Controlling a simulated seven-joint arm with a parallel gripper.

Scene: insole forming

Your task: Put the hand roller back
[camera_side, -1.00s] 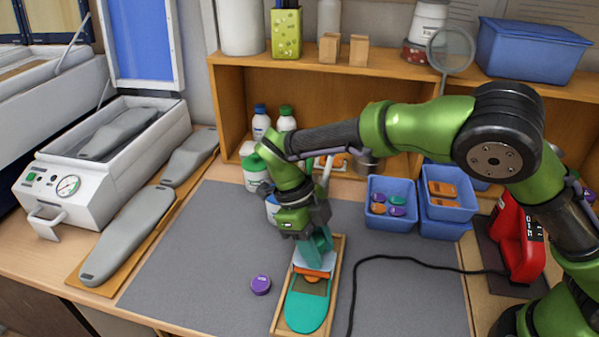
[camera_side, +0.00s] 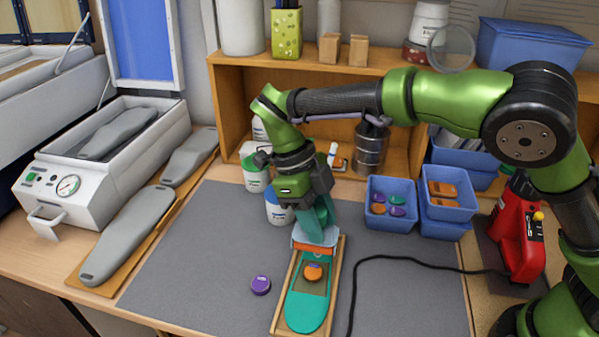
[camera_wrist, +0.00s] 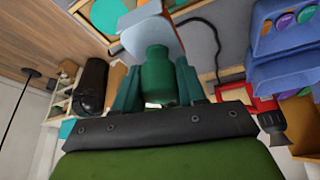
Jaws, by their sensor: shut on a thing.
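My gripper (camera_side: 319,222) is shut on the hand roller (camera_side: 315,243). The roller has a pale blue frame and an orange lower part, and hangs over the far end of a wooden tray (camera_side: 339,262). The gap below it is hard to judge. In the wrist view my gripper (camera_wrist: 157,85) has its teal fingers on both sides of the roller's dark green handle (camera_wrist: 157,72); the pale frame shows beyond. In the tray lies a teal insole (camera_side: 306,313) with a brown patch and an orange round piece (camera_side: 313,272) on it. The roller's resting place cannot be made out.
A purple puck (camera_side: 260,285) lies on the grey mat (camera_side: 205,270) left of the tray. Blue bins (camera_side: 391,213) stand behind right, with a black cable (camera_side: 420,263) in front. White bottles (camera_side: 278,208) stand behind my gripper. A red tool (camera_side: 515,240) is at the right.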

